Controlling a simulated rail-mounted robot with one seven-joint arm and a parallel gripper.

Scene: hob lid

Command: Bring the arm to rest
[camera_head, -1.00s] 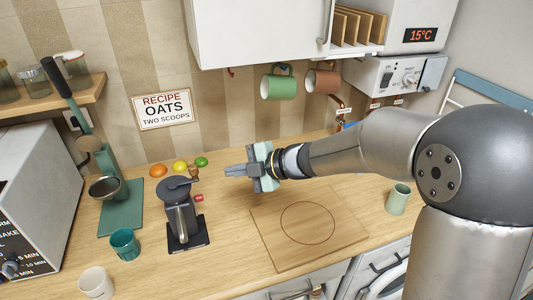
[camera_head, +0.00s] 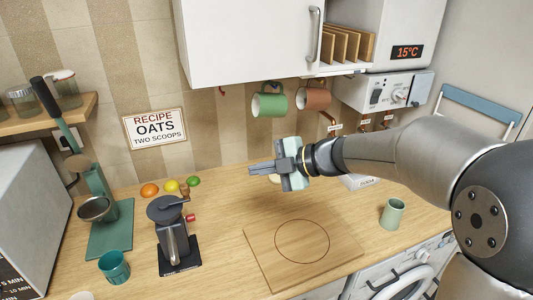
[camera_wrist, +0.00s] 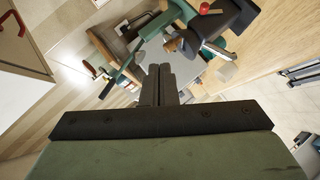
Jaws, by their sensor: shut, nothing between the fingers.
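My gripper (camera_head: 264,168) is shut and empty. In the head view it points left, held in the air above the counter and behind the wooden board. In the wrist view its closed fingers (camera_wrist: 159,86) lie side by side at the middle of the picture. My arm reaches in from the right edge of the head view. The square wooden board (camera_head: 342,262) with a ring marked on it lies flat on the counter, below and to the front of my gripper.
A dark grinder (camera_head: 170,245) stands left of the board, with three fruits behind it. A green stand with a bowl (camera_head: 95,209) and a teal cup (camera_head: 114,267) are further left. A pale green cup (camera_head: 393,214) stands right. Two mugs hang under the wall cupboard (camera_head: 250,45).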

